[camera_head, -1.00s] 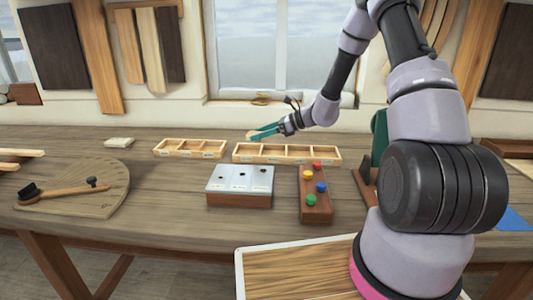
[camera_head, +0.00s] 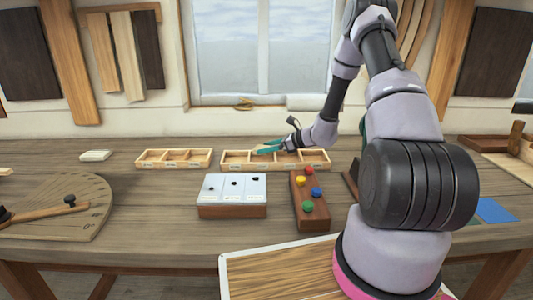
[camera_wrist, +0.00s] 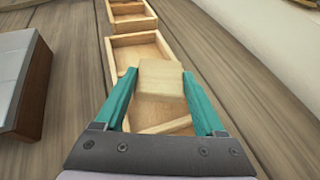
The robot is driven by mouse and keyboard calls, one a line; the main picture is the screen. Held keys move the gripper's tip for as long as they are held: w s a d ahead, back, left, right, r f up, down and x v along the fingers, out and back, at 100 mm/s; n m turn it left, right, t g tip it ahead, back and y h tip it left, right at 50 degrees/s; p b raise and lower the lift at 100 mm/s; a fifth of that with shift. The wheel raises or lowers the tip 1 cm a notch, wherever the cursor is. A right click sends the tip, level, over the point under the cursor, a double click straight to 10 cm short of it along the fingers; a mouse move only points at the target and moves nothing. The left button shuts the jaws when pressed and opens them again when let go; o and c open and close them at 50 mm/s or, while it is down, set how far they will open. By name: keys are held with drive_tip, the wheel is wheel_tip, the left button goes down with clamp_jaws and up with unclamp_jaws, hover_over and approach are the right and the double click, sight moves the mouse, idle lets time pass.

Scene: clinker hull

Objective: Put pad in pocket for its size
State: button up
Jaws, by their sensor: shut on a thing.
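My gripper (camera_head: 268,148) is shut on a pale wooden pad (camera_wrist: 160,80), held between its two teal fingers in the wrist view. The pad is over the right-hand pocket tray (camera_head: 300,168), an open wooden box with several compartments, above its left part. In the wrist view this tray (camera_wrist: 110,65) lies below the pad, with one open pocket ahead of it. I cannot tell whether the pad is above or inside a pocket. A second pocket tray (camera_head: 180,166) stands to the left. Small labels on the tray fronts are unreadable.
A white-topped box (camera_head: 232,188) and a wooden block with coloured knobs (camera_head: 308,208) stand in front of the trays. A fan-shaped board (camera_head: 60,205) is at the left. Bench between the trays and window is clear.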

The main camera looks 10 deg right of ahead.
drive_tip(key=shift+f, duration=0.95)
drive_tip(key=shift+f, duration=0.6)
drive_tip(key=o, duration=1.5)
drive_tip(key=shift+c, duration=0.2)
drive_tip(key=shift+r, duration=0.1)
